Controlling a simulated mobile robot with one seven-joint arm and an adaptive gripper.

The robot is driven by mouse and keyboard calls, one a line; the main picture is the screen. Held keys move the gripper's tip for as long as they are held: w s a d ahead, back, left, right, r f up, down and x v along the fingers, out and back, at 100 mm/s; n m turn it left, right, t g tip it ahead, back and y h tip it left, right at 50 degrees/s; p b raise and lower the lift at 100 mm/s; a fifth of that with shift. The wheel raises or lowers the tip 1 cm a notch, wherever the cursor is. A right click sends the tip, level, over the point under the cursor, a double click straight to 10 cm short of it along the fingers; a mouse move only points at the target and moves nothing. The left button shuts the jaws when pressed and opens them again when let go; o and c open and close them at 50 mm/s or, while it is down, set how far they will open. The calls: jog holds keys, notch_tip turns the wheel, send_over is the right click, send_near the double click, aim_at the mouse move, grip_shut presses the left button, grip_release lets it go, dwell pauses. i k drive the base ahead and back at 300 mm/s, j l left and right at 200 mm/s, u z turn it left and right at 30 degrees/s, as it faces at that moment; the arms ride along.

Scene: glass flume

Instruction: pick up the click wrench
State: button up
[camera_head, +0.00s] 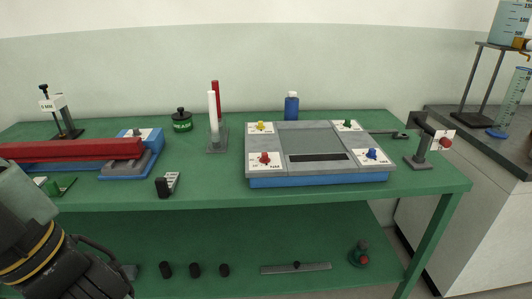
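I cannot make out the click wrench for certain. A thin dark bar with a wider dark end (386,133) sticks out from the right rear of the blue and grey panel unit (317,181) on the green table, towards a small post stand; it is wrench-like in shape, but small in view. Part of my arm, grey and black with yellow bands, fills the lower left, in front of the table. My gripper's fingertips do not show.
A long red beam (70,150) on a blue base lies at the left of the green table (220,195). White and red rods (212,108) stand mid-table. The post stand (420,155) has a red knob. The lower shelf holds black cylinders (195,270) and a flat bar (280,269).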

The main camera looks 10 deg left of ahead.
aim_at(417, 120)
jog(key=z, duration=0.6)
jog(key=i+j+z, duration=0.15)
jog(key=z, duration=0.25)
jog(key=j+z, duration=0.4)
jog(key=i+j, duration=0.1)
jog(key=j, duration=0.2)
jog(key=i+j, duration=0.1)
jog(key=j, duration=0.2)
jog(key=i+j, duration=0.1)
jog(key=j, duration=0.2)
jog(key=i, duration=1)
